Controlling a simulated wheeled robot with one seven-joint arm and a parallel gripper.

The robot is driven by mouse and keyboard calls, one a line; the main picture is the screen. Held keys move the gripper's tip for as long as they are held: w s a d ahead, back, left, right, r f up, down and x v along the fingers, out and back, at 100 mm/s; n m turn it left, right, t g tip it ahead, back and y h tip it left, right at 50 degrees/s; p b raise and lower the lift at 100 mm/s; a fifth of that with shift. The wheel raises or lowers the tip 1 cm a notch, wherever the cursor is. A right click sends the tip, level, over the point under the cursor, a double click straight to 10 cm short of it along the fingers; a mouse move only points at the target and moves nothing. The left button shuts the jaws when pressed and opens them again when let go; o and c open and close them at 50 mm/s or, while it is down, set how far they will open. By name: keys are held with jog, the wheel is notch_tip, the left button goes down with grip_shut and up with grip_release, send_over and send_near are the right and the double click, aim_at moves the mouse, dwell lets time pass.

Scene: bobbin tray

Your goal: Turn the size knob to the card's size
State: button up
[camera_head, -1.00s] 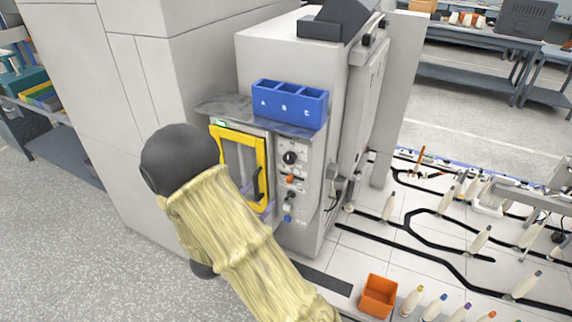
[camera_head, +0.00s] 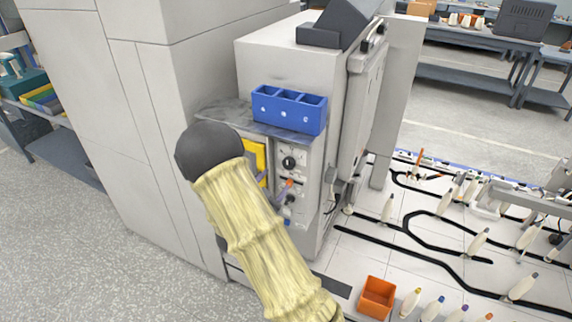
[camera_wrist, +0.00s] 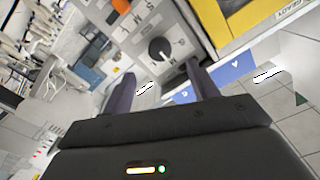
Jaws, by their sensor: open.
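The black round knob (camera_head: 289,162) with a white pointer line is on the grey control panel (camera_head: 304,170). In the wrist view the knob (camera_wrist: 160,49) has letters around it, an M among them; its exact setting is hard to read. My gripper (camera_wrist: 160,71) is open and empty, its two fingers apart, with the knob just beyond the gap between their tips. In the head view my gripper (camera_head: 277,189) is mostly behind my arm, its fingertips near the panel just below the knob. I cannot make out the size card.
An orange button (camera_wrist: 94,75) is beside the knob. A yellow-framed door (camera_wrist: 243,14) adjoins the panel. A blue three-part bin (camera_head: 290,122) sits on the ledge above. An orange box (camera_head: 377,300) and several bobbins stand on the white floor at right.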

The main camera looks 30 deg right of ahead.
aim_at(287, 165)
jog(key=p+x, duration=0.2)
jog(key=x, duration=0.6)
jog(key=shift+w+d, duration=0.25)
jog(key=c, duration=1)
